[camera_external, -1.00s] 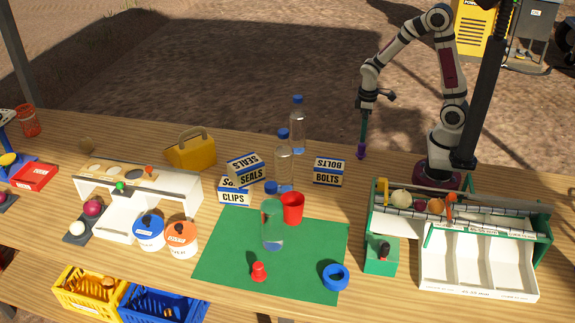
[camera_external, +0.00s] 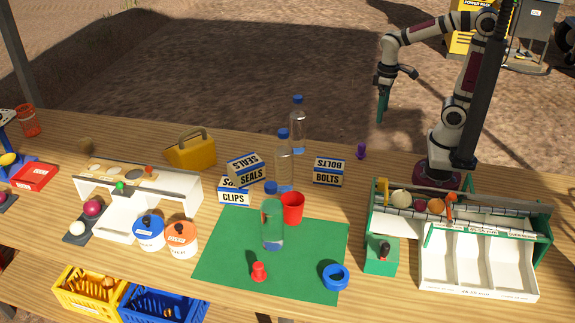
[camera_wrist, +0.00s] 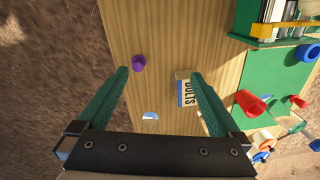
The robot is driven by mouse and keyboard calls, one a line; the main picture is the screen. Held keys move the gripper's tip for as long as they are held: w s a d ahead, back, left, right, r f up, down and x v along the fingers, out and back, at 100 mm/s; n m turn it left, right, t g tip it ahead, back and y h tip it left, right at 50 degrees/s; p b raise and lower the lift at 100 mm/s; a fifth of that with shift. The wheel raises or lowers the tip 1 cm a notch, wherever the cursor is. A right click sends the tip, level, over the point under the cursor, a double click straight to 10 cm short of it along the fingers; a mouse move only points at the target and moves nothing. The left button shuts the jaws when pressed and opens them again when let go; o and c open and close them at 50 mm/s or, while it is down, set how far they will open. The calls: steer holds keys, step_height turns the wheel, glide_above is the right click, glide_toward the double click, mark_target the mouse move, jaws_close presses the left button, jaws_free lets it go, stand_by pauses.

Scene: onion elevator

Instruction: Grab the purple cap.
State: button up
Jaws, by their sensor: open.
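The small purple cap (camera_external: 361,151) stands on the bare wood near the table's back edge, behind and to the right of the BOLTS boxes. It also shows in the wrist view (camera_wrist: 138,63), left of centre. My gripper (camera_external: 381,118) hangs with its green fingers pointing down, above and to the right of the cap in the external view, clearly apart from it. In the wrist view the two fingers (camera_wrist: 159,75) are spread wide with nothing between their tips on the grip, and the cap lies beyond them, nearer the left finger.
A green-and-white rack (camera_external: 478,275) sits at right. The wood around the cap is clear.

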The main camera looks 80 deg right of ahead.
steer(key=s+a+m+y, duration=0.1)
steer(key=s+a+m, duration=0.2)
steer(key=s+a, duration=0.3)
steer(key=s, duration=0.3)
steer(key=shift+s+f, duration=0.15)
steer(key=shift+s, duration=0.15)
steer(key=shift+s+a, duration=0.1)
steer(key=shift+a, duration=0.05)
steer(key=shift+c, duration=0.4)
steer(key=c, duration=0.4)
steer(key=n+t+h, duration=0.2)
steer(key=n+h, duration=1.3)
steer(key=n, duration=1)
glide_above(363, 148)
step_height(363, 148, down, 12)
steer(key=f, duration=0.6)
steer(key=shift+a+f, duration=0.3)
steer(key=x, duration=0.5)
steer(key=shift+r, duration=0.1)
steer(key=shift+c, duration=0.3)
